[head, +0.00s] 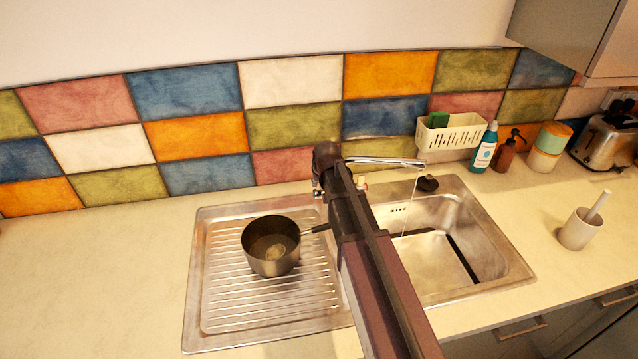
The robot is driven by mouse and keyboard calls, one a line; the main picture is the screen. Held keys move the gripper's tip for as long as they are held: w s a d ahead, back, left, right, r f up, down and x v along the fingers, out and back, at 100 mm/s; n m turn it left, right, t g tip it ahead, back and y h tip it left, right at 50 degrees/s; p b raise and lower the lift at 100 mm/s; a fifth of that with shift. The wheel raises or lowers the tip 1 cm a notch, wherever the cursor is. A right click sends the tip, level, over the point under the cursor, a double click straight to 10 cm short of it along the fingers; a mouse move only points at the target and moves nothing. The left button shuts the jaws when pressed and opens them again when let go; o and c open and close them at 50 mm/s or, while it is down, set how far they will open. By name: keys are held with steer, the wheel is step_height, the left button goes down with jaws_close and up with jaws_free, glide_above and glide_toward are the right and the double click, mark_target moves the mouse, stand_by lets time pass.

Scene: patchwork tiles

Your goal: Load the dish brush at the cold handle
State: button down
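My arm reaches over the sink to the tap (385,161). My gripper (319,190) is at the far end of the arm, by the left side of the tap, mostly hidden behind the arm. I cannot tell whether its fingers are open or touch anything. A thin stream of water runs from the spout into the basin (462,221). A small reddish knob (362,183) shows just right of the arm. The cold handle cannot be made out. No dish brush is clearly seen; a pale cup (579,232) with a light stick (598,206) stands on the right counter.
A metal pan (272,254) sits on the ribbed drainboard (225,306), its handle pointing at my arm. A black stopper (428,184) lies behind the basin. A white caddy (452,136) with a green sponge (439,119), bottles, jars and a toaster (607,145) stand along the back right.

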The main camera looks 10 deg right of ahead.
steer(key=shift+s+f+t+b, duration=0.25)
steer(key=shift+s+t+b, duration=0.35)
steer(key=shift+t+b, duration=0.2)
steer(key=shift+r+t, duration=0.1)
steer(key=shift+t, duration=0.2)
steer(key=shift+c, duration=2)
jaws_free()
steer(key=shift+r, duration=0.1)
step_height(320, 180, up, 9)
steer(key=p, duration=0.9)
steer(key=shift+r, duration=0.2)
